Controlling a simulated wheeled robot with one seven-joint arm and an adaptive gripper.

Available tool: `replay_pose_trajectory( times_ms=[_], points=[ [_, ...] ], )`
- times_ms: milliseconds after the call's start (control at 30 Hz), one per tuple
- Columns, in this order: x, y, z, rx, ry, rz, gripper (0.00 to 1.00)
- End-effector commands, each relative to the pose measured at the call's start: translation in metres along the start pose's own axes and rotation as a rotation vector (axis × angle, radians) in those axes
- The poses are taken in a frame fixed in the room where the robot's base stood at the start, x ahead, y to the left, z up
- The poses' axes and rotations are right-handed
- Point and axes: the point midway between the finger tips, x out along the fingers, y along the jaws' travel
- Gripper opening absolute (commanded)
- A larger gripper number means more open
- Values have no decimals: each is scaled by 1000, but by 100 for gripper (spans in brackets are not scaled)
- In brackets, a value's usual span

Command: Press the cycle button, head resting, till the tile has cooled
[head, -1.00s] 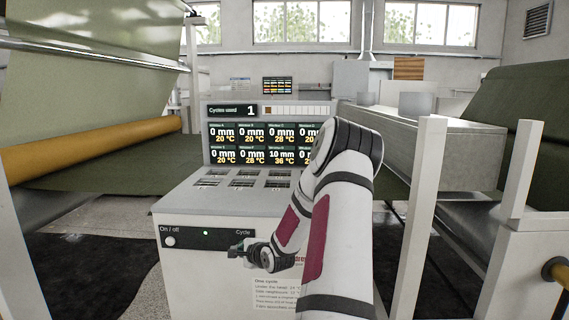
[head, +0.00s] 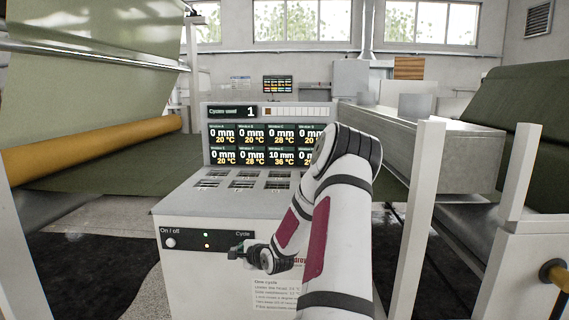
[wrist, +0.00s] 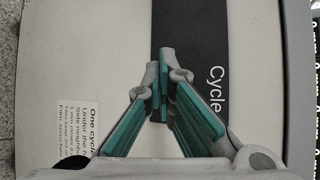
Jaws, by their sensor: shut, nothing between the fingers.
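The grey machine (head: 185,280) has a front strip with an On / off button (head: 170,243) and a Cycle label (head: 243,234). The label also shows in the wrist view (wrist: 215,90). My gripper (head: 236,252) is shut and empty, its tips at the dark strip by the label; it also shows in the wrist view (wrist: 164,88). The cycle button is hidden behind it; I cannot tell whether the tips touch it. A green light (head: 206,234) and an orange light (head: 206,246) are lit. The display (head: 262,145) reads "Cycles used 1"; one window shows 10 mm, 36 °C, others 0 mm, 20 or 28 °C.
Several slots (head: 242,180) lie in the machine's top. A yellow roller (head: 90,147) with green sheet is at left. A white post (head: 415,240) and a long grey housing (head: 450,150) stand at right. A printed notice (head: 275,290) is below the controls.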

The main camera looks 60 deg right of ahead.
Motion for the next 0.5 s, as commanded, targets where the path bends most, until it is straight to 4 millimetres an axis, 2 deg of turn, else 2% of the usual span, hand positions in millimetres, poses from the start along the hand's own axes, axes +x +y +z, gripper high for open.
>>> replay_pose_trajectory(
  times_ms=[333,500],
  points=[
    [-2,2,2,0,0,1,0],
    [-11,7,8,1,0,2,0]
  ],
)
